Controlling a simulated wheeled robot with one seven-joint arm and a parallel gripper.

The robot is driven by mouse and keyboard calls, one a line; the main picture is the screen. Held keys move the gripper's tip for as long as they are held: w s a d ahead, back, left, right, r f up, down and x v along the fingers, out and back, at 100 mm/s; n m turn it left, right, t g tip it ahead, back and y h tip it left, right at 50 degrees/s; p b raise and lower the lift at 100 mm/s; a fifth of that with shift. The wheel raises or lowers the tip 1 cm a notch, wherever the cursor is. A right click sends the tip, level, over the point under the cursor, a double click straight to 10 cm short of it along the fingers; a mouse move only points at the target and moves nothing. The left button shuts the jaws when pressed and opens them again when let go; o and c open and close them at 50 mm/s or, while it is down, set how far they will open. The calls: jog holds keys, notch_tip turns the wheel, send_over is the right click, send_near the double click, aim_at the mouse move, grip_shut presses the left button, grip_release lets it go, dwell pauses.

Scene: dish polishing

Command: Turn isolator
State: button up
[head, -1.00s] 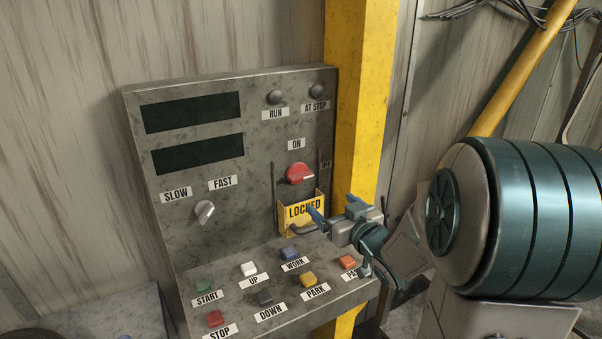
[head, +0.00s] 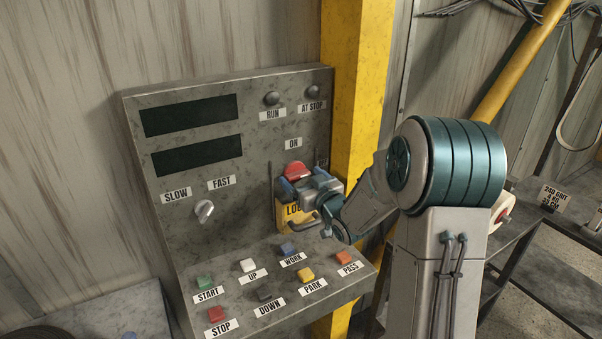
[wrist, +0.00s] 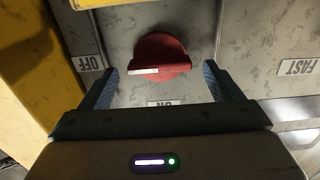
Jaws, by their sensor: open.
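The isolator is a round red knob (head: 295,170) on the upright face of the grey control panel, under the ON label (head: 293,143). In the wrist view the red knob (wrist: 160,56) has a raised grip bar with a white mark at one end, and the OFF label (wrist: 90,63) lies to its left. My gripper (head: 296,187) is in front of the panel at the knob's lower edge. In the wrist view its open blue fingers (wrist: 160,82) stand either side of the knob, apart from it. The yellow LOCKED plate (head: 288,217) sits below the knob, partly hidden by my gripper.
A SLOW/FAST selector (head: 204,210) is left on the panel. Several push buttons, including the yellow PARK button (head: 306,274), line the sloped shelf below. A yellow post (head: 358,90) stands right behind the panel. A dark shelf (head: 540,240) stands at the right.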

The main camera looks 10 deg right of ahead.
jog(key=shift+w+a, duration=0.25)
jog(key=shift+w, duration=0.4)
jog(key=c, duration=1)
